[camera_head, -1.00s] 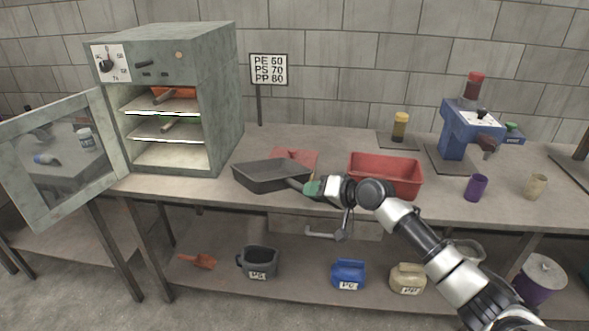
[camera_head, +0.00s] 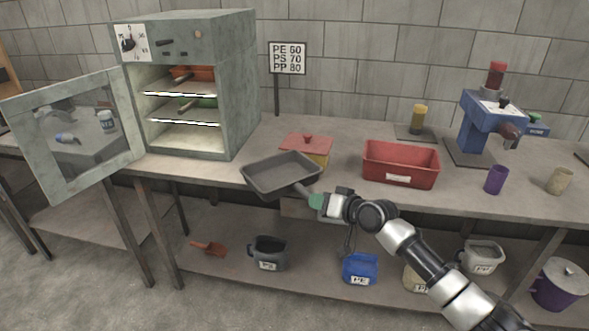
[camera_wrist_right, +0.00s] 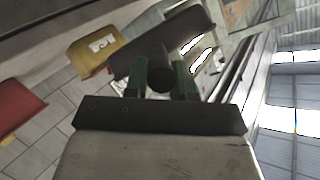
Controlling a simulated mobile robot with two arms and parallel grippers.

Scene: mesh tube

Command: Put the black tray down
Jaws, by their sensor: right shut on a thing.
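The black tray (camera_head: 281,174) is a shallow dark pan with a handle, in the middle of the head view. My right gripper (camera_head: 314,200) is shut on its handle, at the tray's near right corner. The tray is tilted, its inside facing me, at the front edge of the workbench. I cannot tell whether it touches the bench. In the right wrist view the round handle end (camera_wrist_right: 161,70) shows between the green fingers, with the tray's dark side (camera_wrist_right: 185,38) beyond. My left gripper is not in view.
An open oven (camera_head: 185,85) with lit shelves stands at the left, its door (camera_head: 75,135) swung out. A yellow box with red lid (camera_head: 306,148) is just behind the tray. A red bin (camera_head: 400,165) stands to the right. The bench (camera_head: 215,172) is clear before the oven.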

